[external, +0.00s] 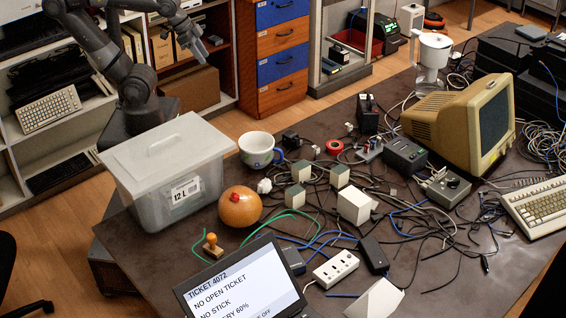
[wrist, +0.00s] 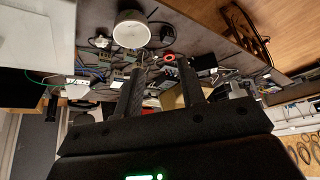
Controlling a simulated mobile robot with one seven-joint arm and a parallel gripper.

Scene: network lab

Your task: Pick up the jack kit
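No item is clearly marked as the jack kit. Several small beige and dark-green boxes, which might be jack boxes, sit among cables mid-table; one is the near box (external: 295,198), another the right box (external: 340,176). A larger white box (external: 355,205) stands right of them. I cannot tell which, if any, is the kit. My gripper (external: 206,48) is raised beyond the table's far left side, well away from these boxes. In the wrist view my gripper (wrist: 161,70) has its two fingers spread, with nothing held between them.
A lidded plastic bin (external: 165,170) stands at the table's left corner, close to my arm. A white cup (external: 258,149), an orange ball-like object (external: 240,207), a power strip (external: 335,269), a tilted screen (external: 243,285) and a monitor (external: 463,125) crowd the table. Loose cables cover its middle.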

